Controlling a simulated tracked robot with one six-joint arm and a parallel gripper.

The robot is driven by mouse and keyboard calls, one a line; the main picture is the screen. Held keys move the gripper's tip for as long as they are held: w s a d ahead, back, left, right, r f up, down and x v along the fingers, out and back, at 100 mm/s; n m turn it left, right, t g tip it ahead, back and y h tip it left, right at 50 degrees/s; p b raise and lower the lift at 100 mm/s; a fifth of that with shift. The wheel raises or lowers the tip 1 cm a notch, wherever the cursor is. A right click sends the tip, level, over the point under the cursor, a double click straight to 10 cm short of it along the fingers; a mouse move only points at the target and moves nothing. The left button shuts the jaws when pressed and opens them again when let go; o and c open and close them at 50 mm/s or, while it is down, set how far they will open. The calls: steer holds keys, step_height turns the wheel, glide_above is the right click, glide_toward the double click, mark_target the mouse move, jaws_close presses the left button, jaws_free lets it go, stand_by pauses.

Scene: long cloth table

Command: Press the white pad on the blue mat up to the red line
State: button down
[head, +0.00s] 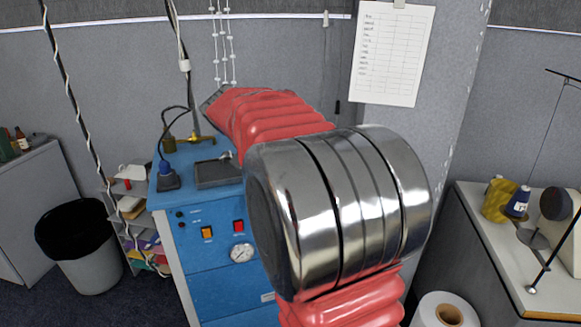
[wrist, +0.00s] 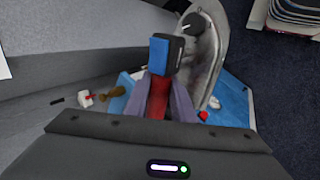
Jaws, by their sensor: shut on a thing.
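In the wrist view my gripper (wrist: 158,84) has its two grey-purple fingers closed on either side of the red grip of what looks like an iron (wrist: 157,106). A blue and black block tops the grip, and a silver tapered body with a dark knob lies beside it. I cannot tell whether the silver body touches the blue surface below. In the head view my red-sleeved arm and its large metal joint fill the middle, and my gripper cannot be made out there. I cannot make out the white pad, the blue mat or the red line in either view.
A blue cabinet (head: 215,250) with switches and a gauge stands behind my arm, with a dark tray (head: 217,173) on top. A black-lined bin (head: 80,245) is at left. A grey-white table (head: 500,235) with thread cones is at right. A white roll (head: 445,312) stands below.

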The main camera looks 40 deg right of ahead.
steer(key=w+a+f, duration=0.4)
steer(key=a+f, duration=0.7)
steer(key=a, duration=0.4)
steer(key=w+a+f, duration=0.4)
steer(key=a+f, duration=0.8)
steer(key=a, duration=0.3)
steer(key=shift+a, duration=0.2)
